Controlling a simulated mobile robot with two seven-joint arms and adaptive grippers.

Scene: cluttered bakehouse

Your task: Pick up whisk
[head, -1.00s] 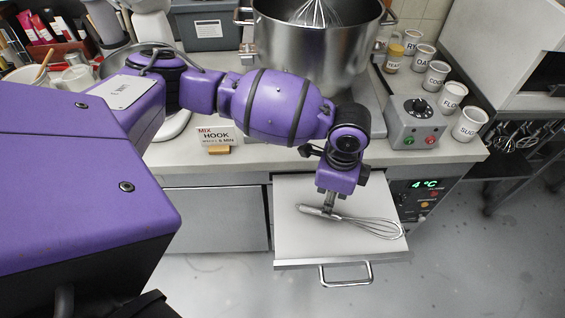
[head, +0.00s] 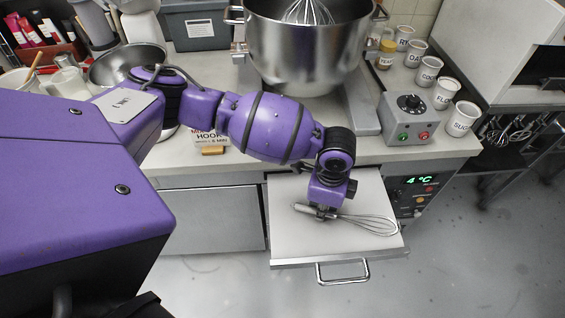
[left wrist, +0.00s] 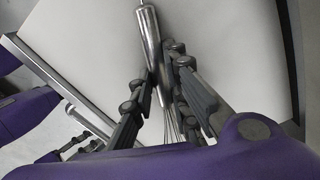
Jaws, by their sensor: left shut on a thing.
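The whisk (head: 368,222) lies along the white drawer surface (head: 287,240), with its grey handle to the left and its wire loops to the right. My left gripper (head: 323,213) points down over the handle, near where it meets the wires. In the left wrist view the fingers (left wrist: 166,85) are shut on the whisk, with the metal handle (left wrist: 149,32) extending beyond them and part of the wires (left wrist: 172,128) between and below them. I cannot tell whether the whisk is clear of the surface.
The open drawer has a front handle (head: 342,273) below the counter. On the counter stand a large steel mixing bowl (head: 300,50), a grey control box (head: 408,115), labelled cups (head: 463,117) and a sign (head: 208,140). Floor in front of the drawer is clear.

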